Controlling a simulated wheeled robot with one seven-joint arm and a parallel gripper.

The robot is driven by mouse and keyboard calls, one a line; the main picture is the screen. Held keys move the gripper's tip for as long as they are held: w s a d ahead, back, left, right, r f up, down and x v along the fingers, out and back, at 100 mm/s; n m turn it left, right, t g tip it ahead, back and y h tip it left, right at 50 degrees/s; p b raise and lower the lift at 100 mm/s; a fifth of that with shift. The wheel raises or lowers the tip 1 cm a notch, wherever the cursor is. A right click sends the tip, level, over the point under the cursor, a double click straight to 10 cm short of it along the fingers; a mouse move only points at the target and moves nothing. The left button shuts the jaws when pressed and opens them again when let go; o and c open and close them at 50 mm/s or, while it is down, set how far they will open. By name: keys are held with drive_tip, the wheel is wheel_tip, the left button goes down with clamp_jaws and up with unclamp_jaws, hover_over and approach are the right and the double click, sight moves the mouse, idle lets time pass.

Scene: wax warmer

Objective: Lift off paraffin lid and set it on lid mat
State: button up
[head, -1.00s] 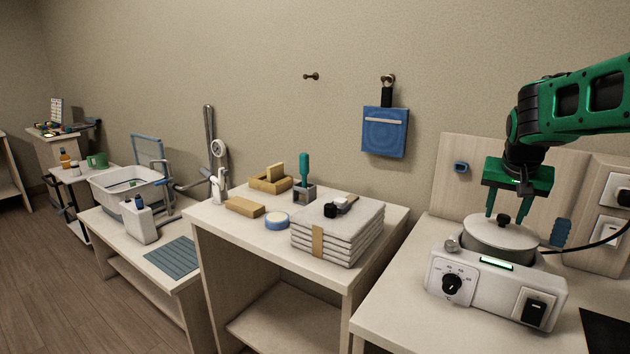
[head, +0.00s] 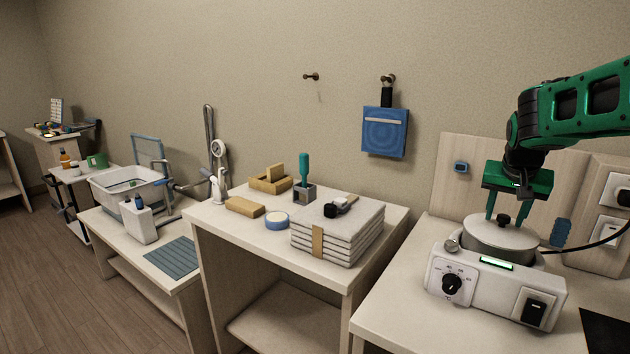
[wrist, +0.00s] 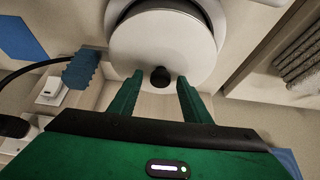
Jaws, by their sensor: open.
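The paraffin lid (head: 485,234) is a pale round disc lying on the pot of the white wax warmer (head: 462,285). Its dark knob (head: 503,220) stands up in the middle. My green gripper (head: 505,217) is open above the lid, pointing down, its fingers on either side of the knob. In the wrist view the knob (wrist: 160,77) shows between my fingertips (wrist: 160,79), with a gap on each side. A flat dark piece (head: 610,332) at the lower right edge may be the lid mat; a blue flat piece (wrist: 18,40) shows in the wrist view.
A blue ridged object (head: 561,232) and a black cable (head: 590,246) are close right of the pot. A wooden panel (head: 460,200) stands behind. Folded towels (head: 340,235) lie on the table to the left. Bare tabletop (head: 390,320) is left of the warmer.

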sight(505, 217)
clamp_jaws()
drive_tip(key=shift+r, duration=0.5)
idle(0.7)
drive_tip(key=shift+r, duration=1.9)
drive_tip(key=shift+r, duration=0.1)
